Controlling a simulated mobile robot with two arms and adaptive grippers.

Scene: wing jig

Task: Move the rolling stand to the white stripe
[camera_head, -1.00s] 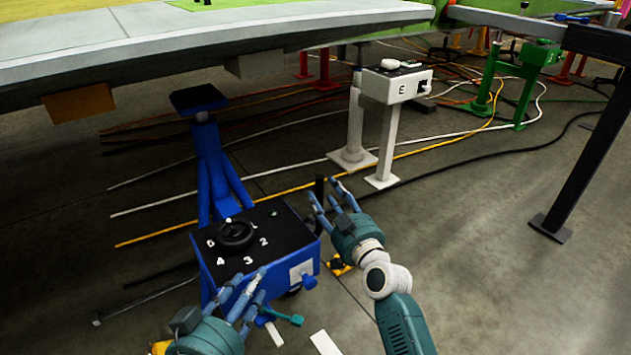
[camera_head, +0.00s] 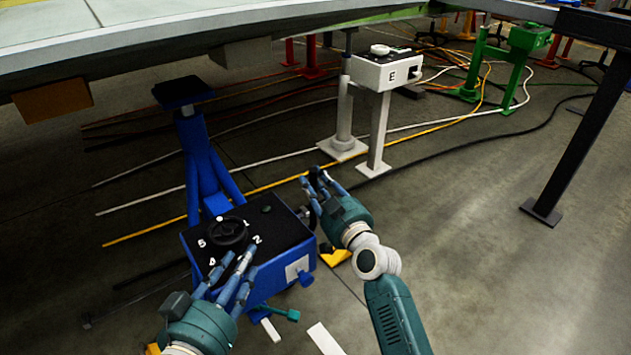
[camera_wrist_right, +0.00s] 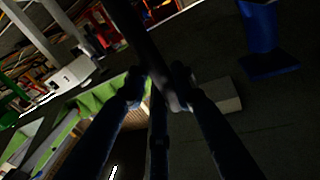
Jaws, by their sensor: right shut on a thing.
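The blue rolling stand (camera_head: 210,262) is a box with a black top, a round black dial and white numbers. A white stripe (camera_head: 326,340) lies on the floor at the bottom, right of the stand and apart from it. My right gripper (camera_head: 316,182) is at the box's right rear corner, its fingers shut around a dark upright bar. In the right wrist view (camera_wrist_right: 160,88) the fingers close around the black bar (camera_wrist_right: 142,38). My left gripper (camera_head: 242,262) is over the front of the box top, fingers extended and open; I cannot tell whether they touch.
A blue support with a black pad (camera_head: 183,91) stands behind the box. A white pedestal marked E (camera_head: 386,72) stands further back. Cables (camera_head: 270,184) cross the floor under the wing (camera_head: 150,45). A dark post (camera_head: 575,140) is at right; floor there is open.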

